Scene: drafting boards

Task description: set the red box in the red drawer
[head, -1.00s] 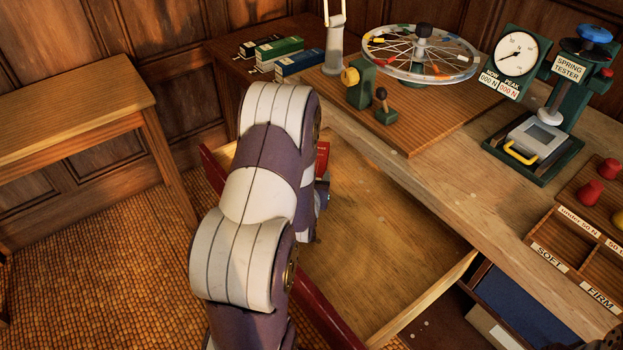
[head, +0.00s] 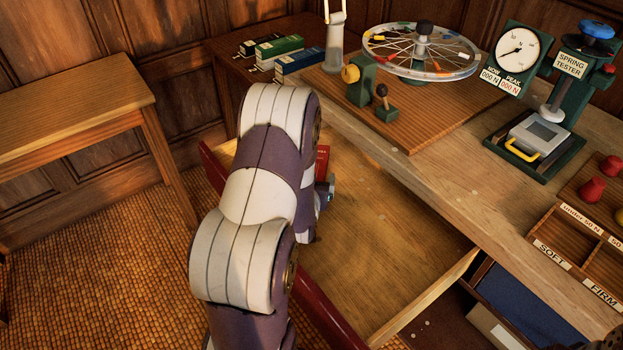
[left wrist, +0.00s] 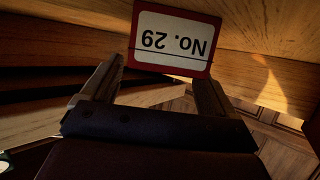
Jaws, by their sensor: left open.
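The red drawer (head: 325,305) is pulled open below the bench, its bare wooden floor (head: 385,230) showing. My left arm reaches over its front and hides part of it. A bit of the red box (head: 323,158) shows just past my arm, at the drawer's far left part. In the left wrist view the red box (left wrist: 172,38) has a white label reading "No. 29", upside down. My left gripper (left wrist: 160,72) is open, with the box at its fingertips. I cannot tell whether the fingers touch it or whether it rests on the drawer floor. My right gripper is not in view.
The bench top above the drawer holds a spoked wheel (head: 420,52), a spring tester (head: 540,135) and a compartment tray (head: 580,235). Green and blue boxes (head: 300,62) stand at the back. A wooden side table (head: 70,105) is at left. Most of the drawer floor is clear.

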